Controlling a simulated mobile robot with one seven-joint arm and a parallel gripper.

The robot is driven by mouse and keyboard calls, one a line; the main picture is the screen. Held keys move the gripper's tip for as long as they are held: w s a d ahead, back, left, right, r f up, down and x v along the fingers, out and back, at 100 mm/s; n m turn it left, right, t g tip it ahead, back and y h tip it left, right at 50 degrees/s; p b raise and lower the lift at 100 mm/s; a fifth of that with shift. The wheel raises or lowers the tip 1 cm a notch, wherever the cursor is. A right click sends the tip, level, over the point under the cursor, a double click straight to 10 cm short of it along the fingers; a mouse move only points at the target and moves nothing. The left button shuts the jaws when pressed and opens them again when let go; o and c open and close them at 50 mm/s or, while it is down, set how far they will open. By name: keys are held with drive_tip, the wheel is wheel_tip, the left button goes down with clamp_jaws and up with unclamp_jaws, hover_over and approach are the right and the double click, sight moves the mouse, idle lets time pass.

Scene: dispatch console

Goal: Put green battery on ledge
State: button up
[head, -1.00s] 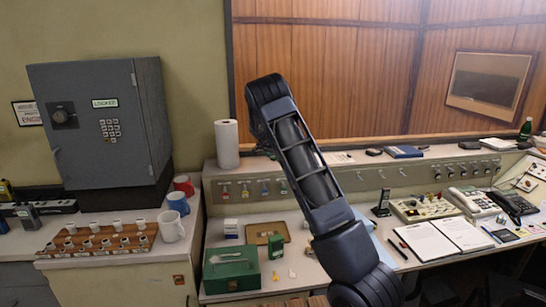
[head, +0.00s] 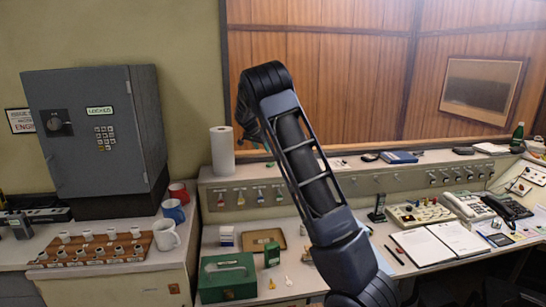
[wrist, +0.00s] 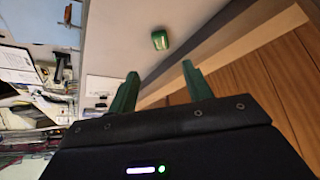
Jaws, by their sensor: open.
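A small green block with a pale face, which looks like the green battery (wrist: 160,40), stands on the pale ledge (wrist: 118,40) in the wrist view. It is beyond my fingertips and apart from them. My gripper (wrist: 157,82) is open, with nothing between its two green fingers. In the head view my arm rises in front of the ledge (head: 350,171) on top of the console and hides part of it. I cannot make out the block on the ledge there.
A paper towel roll (head: 222,151) stands at the ledge's left end. Below on the desk are a green cash box (head: 229,277), a small green box (head: 272,254) and a brown tray (head: 263,238). A wooden panel (head: 330,70) backs the ledge. Mugs stand left.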

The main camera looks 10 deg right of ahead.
drive_tip(key=s+d+r+n+y, duration=0.1)
drive_tip(key=s+d+r, duration=0.3)
drive_tip(key=s, duration=0.6)
drive_tip(key=s+d+r+n+y, duration=0.15)
drive_tip(key=s+d+r, duration=0.25)
drive_tip(key=s, duration=0.5)
drive_tip(key=s+d+r+n+y, duration=0.1)
drive_tip(key=s+d+r, duration=0.35)
drive_tip(key=s, duration=0.55)
drive_tip(key=s+f+n, duration=0.2)
drive_tip(key=s, duration=1.3)
drive_tip(key=s+a+f+n+y, duration=0.1)
drive_tip(key=s+n, duration=0.2)
drive_tip(key=s, duration=1.2)
drive_tip(key=shift+s+a+f, duration=0.2)
drive_tip(key=shift+f, duration=0.2)
